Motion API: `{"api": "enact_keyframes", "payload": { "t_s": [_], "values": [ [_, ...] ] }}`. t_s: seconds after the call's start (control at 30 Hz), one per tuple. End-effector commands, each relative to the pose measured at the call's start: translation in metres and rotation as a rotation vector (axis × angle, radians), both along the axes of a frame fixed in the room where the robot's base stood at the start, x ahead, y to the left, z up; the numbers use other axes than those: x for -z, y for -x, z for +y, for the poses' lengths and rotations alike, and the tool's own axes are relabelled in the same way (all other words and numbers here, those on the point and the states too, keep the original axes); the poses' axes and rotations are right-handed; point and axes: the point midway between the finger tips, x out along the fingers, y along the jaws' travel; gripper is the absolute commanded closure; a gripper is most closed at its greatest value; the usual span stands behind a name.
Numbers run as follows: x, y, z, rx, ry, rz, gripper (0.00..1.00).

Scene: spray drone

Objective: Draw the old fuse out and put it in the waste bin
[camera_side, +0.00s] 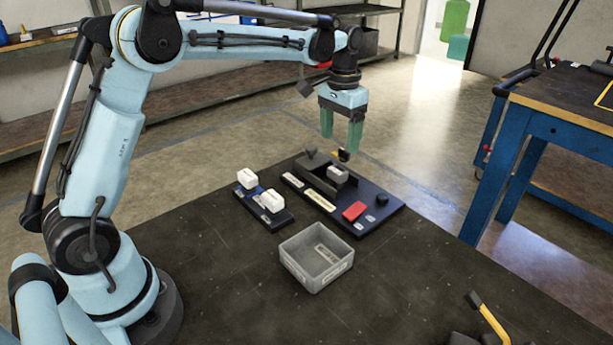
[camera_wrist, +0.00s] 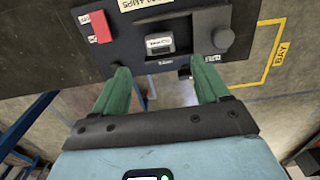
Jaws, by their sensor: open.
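The old fuse, a small grey block (camera_side: 338,175), sits in the black fuse panel (camera_side: 385,204). In the wrist view the fuse (camera_wrist: 159,43) shows its pale label in the panel's dark slot. My gripper (camera_side: 340,144) is open and empty, its green fingers pointing down above the panel's far side. In the wrist view the gripper's fingertips (camera_wrist: 160,68) are spread wider than the fuse and lie below it in the picture, apart from it. The waste bin, an open grey box (camera_side: 316,276), stands on the dark table in front of the panel, with a pale label inside.
A small rack (camera_side: 284,219) left of the panel holds two white blocks (camera_side: 247,178). A red switch (camera_side: 354,211) and a dark knob (camera_wrist: 212,30) stand up from the panel. A yellow-handled tool (camera_side: 490,320) lies at front right. The table right of the bin is clear.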

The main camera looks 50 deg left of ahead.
Motion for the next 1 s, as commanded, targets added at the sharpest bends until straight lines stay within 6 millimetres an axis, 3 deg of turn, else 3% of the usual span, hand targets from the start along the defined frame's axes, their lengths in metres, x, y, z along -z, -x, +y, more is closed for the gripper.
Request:
{"api": "enact_keyframes", "payload": {
  "t_s": [0.17,0.7,1.0],
  "values": [
    [0.010,0.000,0.000,0.000,0.000,-0.001,0.26],
    [0.076,0.000,0.000,0.000,0.000,-0.001,0.26],
    [0.089,0.000,0.000,0.000,0.000,-0.001,0.26]
  ]
}}
